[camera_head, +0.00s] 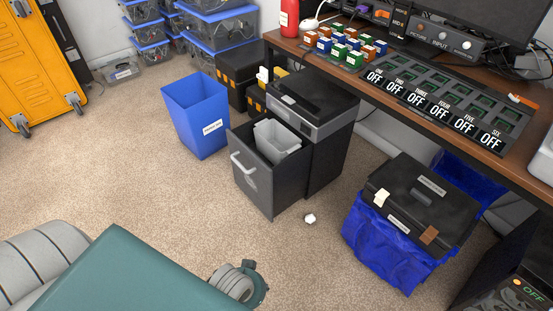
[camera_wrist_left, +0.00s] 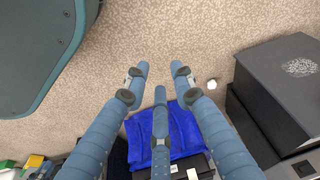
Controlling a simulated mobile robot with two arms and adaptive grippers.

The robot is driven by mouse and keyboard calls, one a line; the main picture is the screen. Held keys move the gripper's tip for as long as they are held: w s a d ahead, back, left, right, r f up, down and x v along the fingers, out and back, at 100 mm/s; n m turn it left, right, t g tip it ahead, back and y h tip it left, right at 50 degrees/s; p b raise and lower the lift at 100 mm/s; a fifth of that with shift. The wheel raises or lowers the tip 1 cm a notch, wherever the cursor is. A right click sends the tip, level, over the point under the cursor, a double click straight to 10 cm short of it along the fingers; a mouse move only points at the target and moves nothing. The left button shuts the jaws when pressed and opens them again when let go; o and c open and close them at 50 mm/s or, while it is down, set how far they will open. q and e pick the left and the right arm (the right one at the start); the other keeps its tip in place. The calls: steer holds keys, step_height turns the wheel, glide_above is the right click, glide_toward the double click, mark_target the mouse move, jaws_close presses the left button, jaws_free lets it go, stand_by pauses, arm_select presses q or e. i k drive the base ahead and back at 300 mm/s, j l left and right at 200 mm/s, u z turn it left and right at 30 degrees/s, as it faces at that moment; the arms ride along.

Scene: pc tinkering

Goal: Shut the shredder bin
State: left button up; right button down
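The black and grey shredder (camera_head: 335,137) stands on the carpet beside the desk. Its dark grey bin (camera_head: 250,180) is pulled out at the front, with a pale handle (camera_head: 243,162) and a light inner container (camera_head: 277,140) visible inside. In the left wrist view the bin (camera_wrist_left: 285,85) is at the right edge, with part of the shredder (camera_wrist_left: 285,160) below it. My left gripper (camera_wrist_left: 161,75) has its three fingers spread and empty, apart from the bin. The left gripper is not visible in the head view. My right gripper is in neither view.
A blue waste bin (camera_head: 195,115) stands left of the shredder. A black-lidded bin with a blue bag (camera_head: 395,245) stands to the right under the desk (camera_head: 430,105). A small white crumpled piece (camera_head: 310,218) lies on the floor. The carpet before the bin is otherwise clear.

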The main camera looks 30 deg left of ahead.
mark_target(266, 168)
steer(key=u, duration=1.1)
